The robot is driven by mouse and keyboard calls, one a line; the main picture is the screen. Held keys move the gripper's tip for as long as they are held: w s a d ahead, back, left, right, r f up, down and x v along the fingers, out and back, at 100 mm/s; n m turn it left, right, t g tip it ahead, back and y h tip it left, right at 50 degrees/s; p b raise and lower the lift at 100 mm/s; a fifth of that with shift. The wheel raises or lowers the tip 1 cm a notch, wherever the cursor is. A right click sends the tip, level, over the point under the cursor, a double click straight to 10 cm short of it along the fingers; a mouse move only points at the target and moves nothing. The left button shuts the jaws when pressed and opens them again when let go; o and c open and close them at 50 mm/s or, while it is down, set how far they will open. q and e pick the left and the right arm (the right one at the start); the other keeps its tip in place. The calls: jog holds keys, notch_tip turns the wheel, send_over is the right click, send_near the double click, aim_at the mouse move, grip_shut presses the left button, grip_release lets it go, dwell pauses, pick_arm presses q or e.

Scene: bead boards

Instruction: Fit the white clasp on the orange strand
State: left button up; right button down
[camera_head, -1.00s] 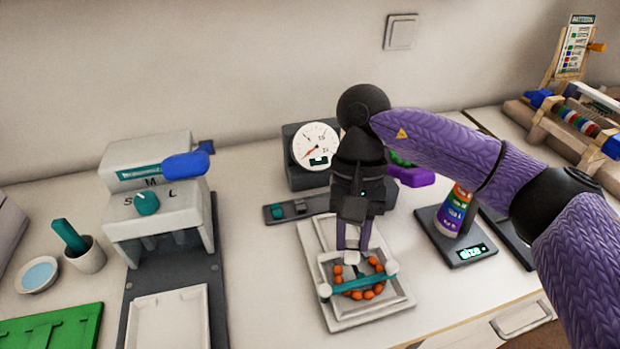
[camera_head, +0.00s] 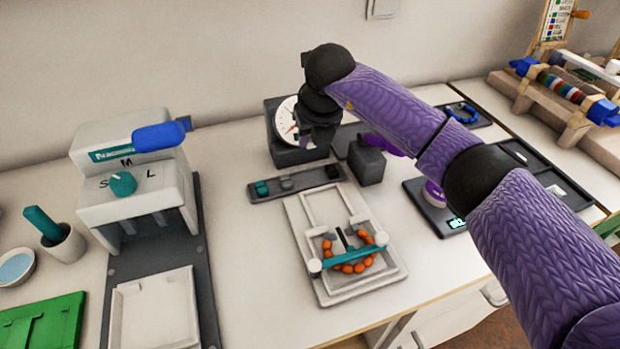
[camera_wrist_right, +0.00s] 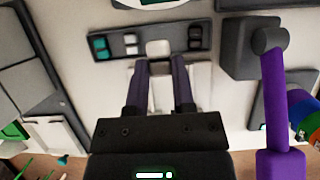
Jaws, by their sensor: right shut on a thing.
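The orange strand (camera_head: 348,267) lies as a loop of beads on a white board (camera_head: 310,288), with a gap at its back side. A teal bar (camera_head: 343,257) crosses over it between two white posts. A dark slim mark shows in the gap. My right gripper (camera_wrist_right: 158,58) is shut on the white clasp (camera_wrist_right: 158,47), a small white block between its purple fingertips. In the head view this gripper is up beside the dial, behind and above the board, with its fingers hidden. The clasp is apart from the strand. My left gripper is not in view.
A white-grey press (camera_head: 135,175) stands left. My right arm partly covers a scale.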

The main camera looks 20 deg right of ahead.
aim_at(310, 180)
notch_tip(310, 180, down, 10)
jog(key=b, duration=0.3)
jog(key=shift+r, duration=0.2)
jog(key=shift+f, duration=0.1)
jog(key=shift+c, duration=2.3)
grip_release()
jog(key=p+v, duration=0.5)
jog(key=v, duration=0.7)
